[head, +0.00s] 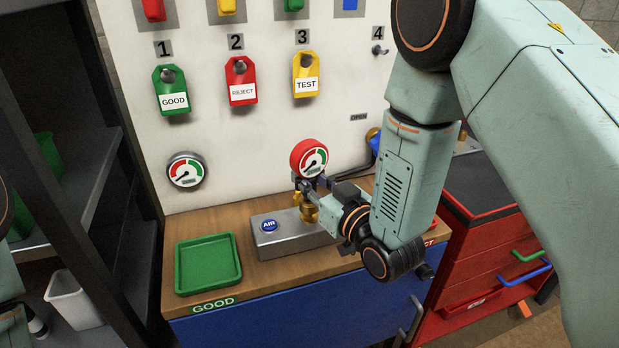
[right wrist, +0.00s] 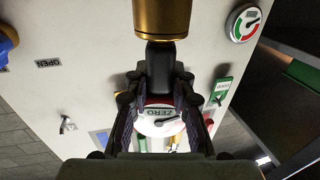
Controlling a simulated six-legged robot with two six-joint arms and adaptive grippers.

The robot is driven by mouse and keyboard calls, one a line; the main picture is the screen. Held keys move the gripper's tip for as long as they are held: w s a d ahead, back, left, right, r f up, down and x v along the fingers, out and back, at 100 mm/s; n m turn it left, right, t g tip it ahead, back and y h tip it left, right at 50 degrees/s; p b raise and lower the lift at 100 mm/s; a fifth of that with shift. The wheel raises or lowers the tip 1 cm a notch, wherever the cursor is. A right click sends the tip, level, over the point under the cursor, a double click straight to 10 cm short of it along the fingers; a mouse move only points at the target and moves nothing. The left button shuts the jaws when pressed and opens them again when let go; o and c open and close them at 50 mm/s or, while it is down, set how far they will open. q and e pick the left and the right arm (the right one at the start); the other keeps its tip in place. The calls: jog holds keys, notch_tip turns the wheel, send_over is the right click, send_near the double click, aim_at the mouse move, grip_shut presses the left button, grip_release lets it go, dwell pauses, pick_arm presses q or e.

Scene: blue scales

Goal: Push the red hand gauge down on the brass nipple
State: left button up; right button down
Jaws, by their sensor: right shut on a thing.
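The red hand gauge (head: 309,158) is upright in the head view, its white dial with red and green bands facing out. My right gripper (head: 314,185) is shut on its dark stem just below the dial. The brass nipple (head: 307,210) stands on the grey AIR block, directly under the gauge. In the right wrist view the picture is upside down: the brass nipple (right wrist: 163,18) meets the end of the black stem (right wrist: 160,65), and the dial (right wrist: 160,122) shows between the fingers. I cannot tell how deeply they are joined.
The grey AIR block (head: 285,240) sits on the wooden bench, with a green tray (head: 208,264) to its left. A wall gauge (head: 186,171) and green, red and yellow tags hang on the white panel behind. A red drawer cabinet (head: 485,255) stands right.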

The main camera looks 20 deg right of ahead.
jog(key=shift+f+b, duration=0.75)
jog(key=shift+f, duration=0.2)
dwell(0.4)
jog(key=c, duration=1.1)
grip_release()
jog(key=shift+o, duration=0.2)
jog(key=shift+f, duration=0.1)
jog(key=v, duration=1.2)
jog(key=shift+r, duration=0.2)
